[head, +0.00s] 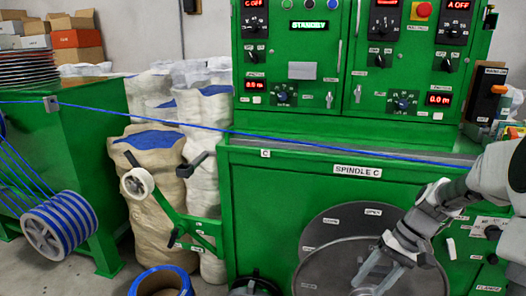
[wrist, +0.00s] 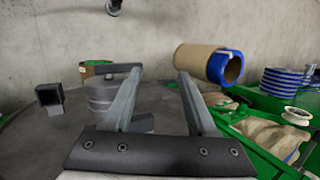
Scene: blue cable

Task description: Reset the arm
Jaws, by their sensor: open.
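My arm reaches in from the right in the head view. My gripper (head: 376,274) hangs in front of the grey round plate (head: 325,275) below the SPINDLE C label (head: 357,170). In the wrist view my gripper (wrist: 158,72) has its two fingers spread apart, with nothing held between them. I cannot tell whether a finger touches the plate. The blue cable (head: 300,142) runs across the front of the green machine (head: 240,190), above the spindle.
A green arm with a white roller (head: 137,183) juts out left of the spindle. A striped blue spool (head: 62,222) and a blue-rimmed roll (head: 162,282) are at lower left. White sacks (head: 205,110) stand behind. A cardboard tube with blue wrap (wrist: 205,63) shows in the wrist view.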

